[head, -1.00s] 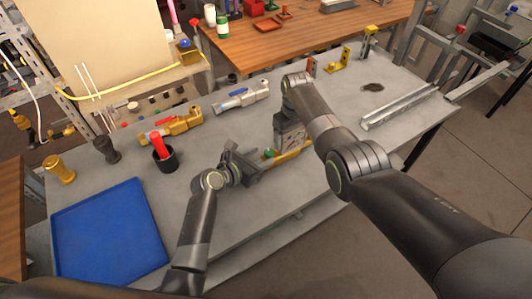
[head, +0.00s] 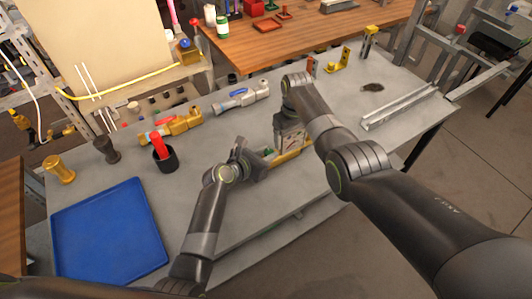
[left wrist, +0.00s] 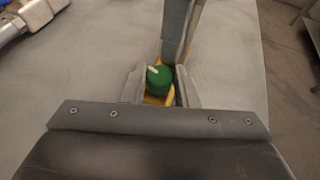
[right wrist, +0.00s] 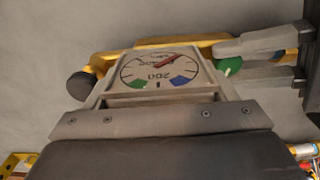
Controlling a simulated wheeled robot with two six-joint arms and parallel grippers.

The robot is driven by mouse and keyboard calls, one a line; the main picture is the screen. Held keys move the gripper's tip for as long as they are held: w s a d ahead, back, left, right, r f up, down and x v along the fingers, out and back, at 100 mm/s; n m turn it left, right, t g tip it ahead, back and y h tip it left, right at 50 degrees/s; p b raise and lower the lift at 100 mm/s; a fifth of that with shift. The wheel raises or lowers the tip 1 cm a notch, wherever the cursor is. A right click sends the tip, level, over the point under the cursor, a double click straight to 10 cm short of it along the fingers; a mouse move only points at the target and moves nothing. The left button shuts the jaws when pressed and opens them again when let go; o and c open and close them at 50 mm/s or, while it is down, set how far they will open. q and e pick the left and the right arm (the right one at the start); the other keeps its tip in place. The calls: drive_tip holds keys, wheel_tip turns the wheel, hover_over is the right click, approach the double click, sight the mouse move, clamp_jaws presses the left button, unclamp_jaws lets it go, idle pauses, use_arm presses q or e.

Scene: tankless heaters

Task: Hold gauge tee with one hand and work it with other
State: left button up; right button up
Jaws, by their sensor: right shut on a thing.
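The gauge tee is a yellow brass fitting (head: 293,157) with a boxy grey gauge and a green knob, lying on the grey table. In the right wrist view the gauge face (right wrist: 158,70) shows a red needle. My right gripper (right wrist: 157,88) is shut on the gauge housing; its fingers are largely hidden in the head view by my arm. My left gripper (head: 258,161) is at the left end of the tee. In the left wrist view the green knob (left wrist: 159,79) lies between its parted fingers, with small gaps beside it.
A blue tray (head: 108,230) lies at the table's left. A metal channel (head: 402,107) lies to the right.

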use_arm(q)
drive_tip(key=shift+c, duration=0.6)
drive_tip(key=shift+a, duration=0.1)
drive_tip(key=m+g+h, duration=0.2)
drive_tip(key=shift+w+a+m, duration=0.15)
drive_tip(key=shift+w+m, duration=0.05)
drive_tip(key=shift+m, duration=0.2)
drive_tip(key=shift+w+a+f+m+g+h, duration=0.1)
drive_tip(key=shift+m+g+h, duration=0.6)
drive_tip(key=shift+m+g, duration=0.6)
drive_tip(key=shift+w+m+g+h, duration=0.1)
drive_tip(key=shift+m+g+h, duration=0.6)
drive_tip(key=shift+m+g, duration=0.55)
drive_tip(key=shift+g, duration=0.25)
drive_tip(key=o, duration=1)
